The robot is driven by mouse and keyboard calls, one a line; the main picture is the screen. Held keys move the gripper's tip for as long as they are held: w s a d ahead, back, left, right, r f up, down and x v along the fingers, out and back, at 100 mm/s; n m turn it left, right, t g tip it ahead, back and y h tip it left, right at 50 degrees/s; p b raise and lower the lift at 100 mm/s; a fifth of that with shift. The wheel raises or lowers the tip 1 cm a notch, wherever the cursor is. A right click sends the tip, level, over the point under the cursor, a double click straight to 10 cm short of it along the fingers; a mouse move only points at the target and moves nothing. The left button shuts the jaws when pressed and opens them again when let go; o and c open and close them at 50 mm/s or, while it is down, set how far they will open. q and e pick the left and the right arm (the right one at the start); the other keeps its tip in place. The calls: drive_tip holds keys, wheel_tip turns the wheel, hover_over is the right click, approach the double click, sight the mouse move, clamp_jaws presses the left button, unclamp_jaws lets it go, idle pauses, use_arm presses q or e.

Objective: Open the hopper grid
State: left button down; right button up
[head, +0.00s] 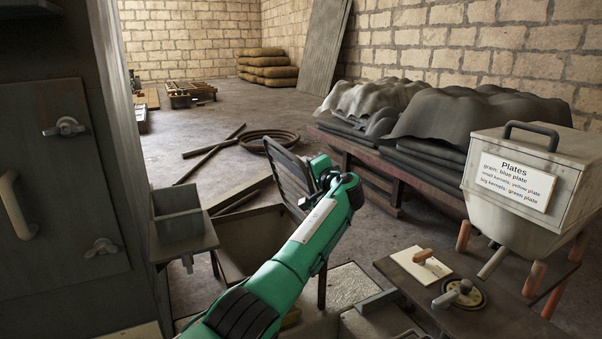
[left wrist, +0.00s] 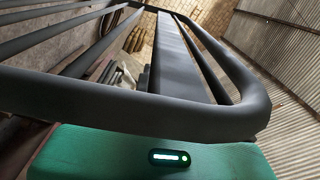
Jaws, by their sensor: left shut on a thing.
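The hopper grid (head: 287,172) is a dark barred frame. In the head view it stands steeply tilted above the right side of the open brown hopper (head: 245,235). My left gripper (head: 317,190) is at the grid's right side and is shut on it; the fingertips are partly hidden by the wrist. In the left wrist view the grid's rounded frame and bars (left wrist: 190,115) fill the space right in front of the green gripper body. My arm covers part of the hopper. My right gripper is not in view.
A grey box (head: 177,215) on a stand is left of the hopper. A small table (head: 500,318) with a round dial and a lidded bin (head: 505,215) labelled "Plates" are at right. A hose coil (head: 270,138) and bars lie on the floor.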

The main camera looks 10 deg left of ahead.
use_arm(q)
drive_tip(key=shift+w+d+m, duration=0.35)
drive_tip(key=shift+d+m, duration=0.05)
drive_tip(key=shift+d, duration=0.2)
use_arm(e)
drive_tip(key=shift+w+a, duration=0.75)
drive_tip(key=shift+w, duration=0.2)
